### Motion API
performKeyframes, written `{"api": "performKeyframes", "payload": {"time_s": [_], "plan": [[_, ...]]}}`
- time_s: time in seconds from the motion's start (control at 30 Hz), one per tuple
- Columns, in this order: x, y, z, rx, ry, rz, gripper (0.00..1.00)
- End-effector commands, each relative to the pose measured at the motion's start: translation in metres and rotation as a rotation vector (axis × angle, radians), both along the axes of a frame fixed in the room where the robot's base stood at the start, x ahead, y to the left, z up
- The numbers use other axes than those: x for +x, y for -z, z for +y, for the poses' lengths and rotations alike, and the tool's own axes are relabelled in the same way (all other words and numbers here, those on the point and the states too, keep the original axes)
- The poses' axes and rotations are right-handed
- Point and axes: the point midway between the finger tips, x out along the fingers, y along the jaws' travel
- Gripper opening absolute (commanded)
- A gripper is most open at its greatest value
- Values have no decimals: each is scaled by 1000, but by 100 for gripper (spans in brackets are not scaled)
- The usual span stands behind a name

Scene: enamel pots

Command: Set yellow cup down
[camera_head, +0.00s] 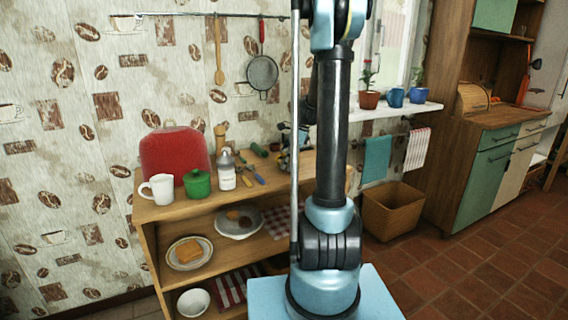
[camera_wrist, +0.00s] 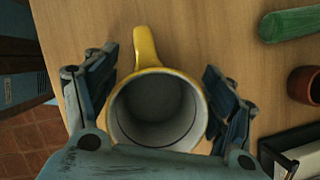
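The yellow cup (camera_wrist: 147,60) is in the wrist view, its pale grey inside facing my camera and its yellow handle pointing to the top of the picture. My gripper (camera_wrist: 160,88) has one dark finger on each side of the cup, close against its rim, and appears shut on it. A wooden surface (camera_wrist: 190,25) lies behind the cup. I cannot tell whether the cup's base touches it. In the head view my arm hides the cup and most of my gripper.
In the wrist view, a green object (camera_wrist: 290,22), a reddish-brown pot (camera_wrist: 303,85) and a dark box-like thing (camera_wrist: 290,150) are at the right. In the head view, the shelf top (camera_head: 170,209) holds a white jug (camera_head: 160,188), a green pot (camera_head: 198,184) and a bottle (camera_head: 226,175).

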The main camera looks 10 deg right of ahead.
Motion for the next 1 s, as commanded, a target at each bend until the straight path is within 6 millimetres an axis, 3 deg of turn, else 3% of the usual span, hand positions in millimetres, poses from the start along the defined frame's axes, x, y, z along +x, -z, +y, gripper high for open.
{"api": "performKeyframes", "payload": {"time_s": [0.47,1.0], "plan": [[0,-10,-3,0,0,0,79],[-3,-93,-37,0,0,0,79]]}}
